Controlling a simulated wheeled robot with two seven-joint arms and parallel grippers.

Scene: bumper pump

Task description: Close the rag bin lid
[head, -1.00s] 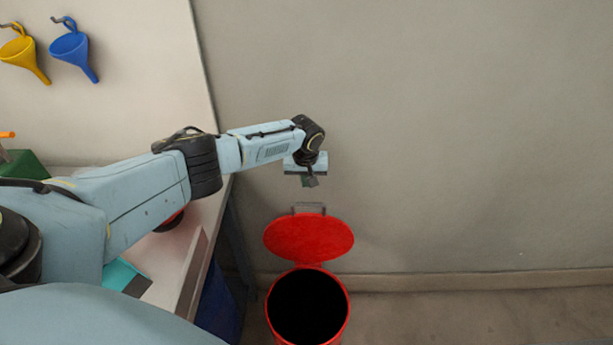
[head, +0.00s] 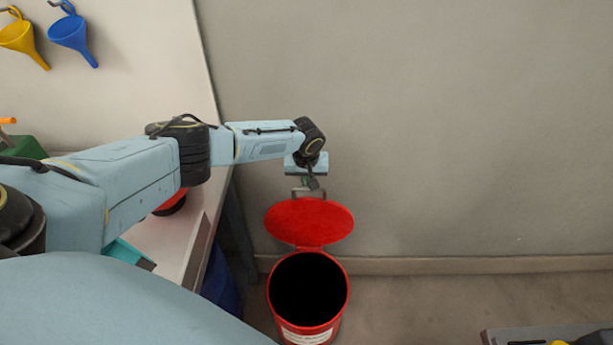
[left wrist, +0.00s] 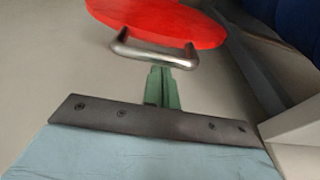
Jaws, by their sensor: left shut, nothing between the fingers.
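The red rag bin (head: 309,291) stands on the floor with its dark opening facing up. Its red lid (head: 309,221) is open, raised at the back of the bin toward the wall. A metal handle (head: 308,193) sticks out from the lid's far edge. In the left wrist view the lid (left wrist: 165,20) and its handle (left wrist: 152,54) lie just beyond my fingers. My left gripper (head: 309,184) is shut and empty, close behind the handle; its green fingers show in the left wrist view (left wrist: 161,82). I cannot tell whether they touch the handle. My right gripper is not in view.
A workbench (head: 190,255) stands left of the bin, with a blue container (head: 222,292) below it. The wall (head: 450,130) is behind the lid. Blue (head: 70,35) and yellow (head: 20,37) funnels hang at upper left. A grey surface (head: 545,335) shows at lower right.

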